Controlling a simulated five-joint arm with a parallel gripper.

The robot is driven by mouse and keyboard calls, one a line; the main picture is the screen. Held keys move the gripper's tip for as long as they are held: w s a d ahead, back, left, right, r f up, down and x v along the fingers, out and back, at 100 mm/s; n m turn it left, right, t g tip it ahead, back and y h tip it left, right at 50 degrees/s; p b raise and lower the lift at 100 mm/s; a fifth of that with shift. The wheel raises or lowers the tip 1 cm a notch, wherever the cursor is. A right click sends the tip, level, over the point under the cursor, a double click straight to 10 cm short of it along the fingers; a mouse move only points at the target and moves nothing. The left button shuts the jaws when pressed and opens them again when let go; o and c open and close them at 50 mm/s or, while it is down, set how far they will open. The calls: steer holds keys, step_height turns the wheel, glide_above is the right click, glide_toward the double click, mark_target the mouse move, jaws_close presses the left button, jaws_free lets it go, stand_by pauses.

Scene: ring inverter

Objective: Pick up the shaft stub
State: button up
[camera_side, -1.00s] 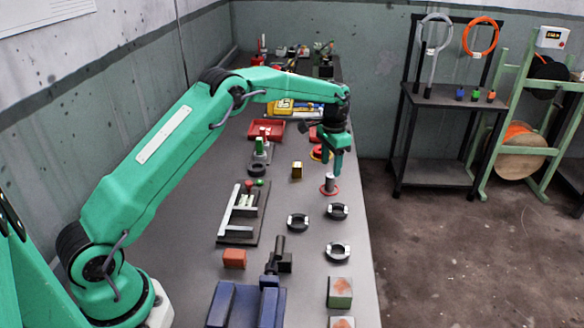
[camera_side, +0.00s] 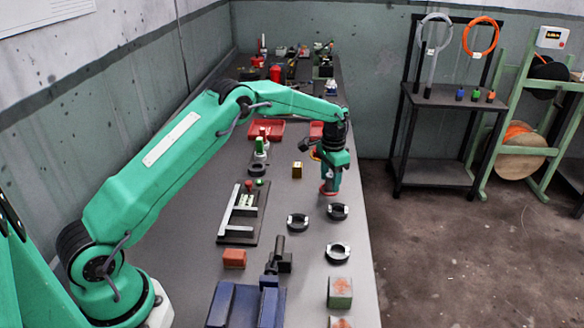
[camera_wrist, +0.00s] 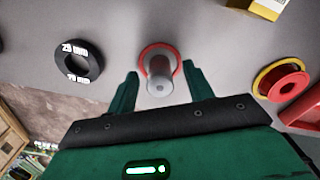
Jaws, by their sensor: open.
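The shaft stub (camera_wrist: 159,76) is a grey cylinder standing upright on a red round base (camera_wrist: 172,52) in the wrist view. My gripper (camera_wrist: 161,74) is open, with one green finger on each side of the stub. Gaps show between the fingers and the stub. In the side view my gripper (camera_side: 329,184) is low over the red base (camera_side: 328,193) near the table's right edge, and it hides most of the stub there.
Black rings (camera_side: 338,211) (camera_side: 297,222) (camera_side: 338,252) lie in front of the gripper. In the wrist view, a red and yellow flanged piece (camera_wrist: 283,81) lies right and a marked black ring (camera_wrist: 80,61) left.

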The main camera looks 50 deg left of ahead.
mark_target(331, 176)
stand_by(0.3)
steer(key=c, duration=1.1)
jaws_close()
steer(key=shift+r, duration=0.1)
steer(key=shift+r, duration=0.7)
steer(key=r, duration=0.3)
steer(key=shift+d, duration=0.2)
steer(key=s+d+r, duration=0.5)
steer(key=d+r, duration=0.1)
steer(key=d, duration=0.4)
steer(key=shift+r, duration=0.25)
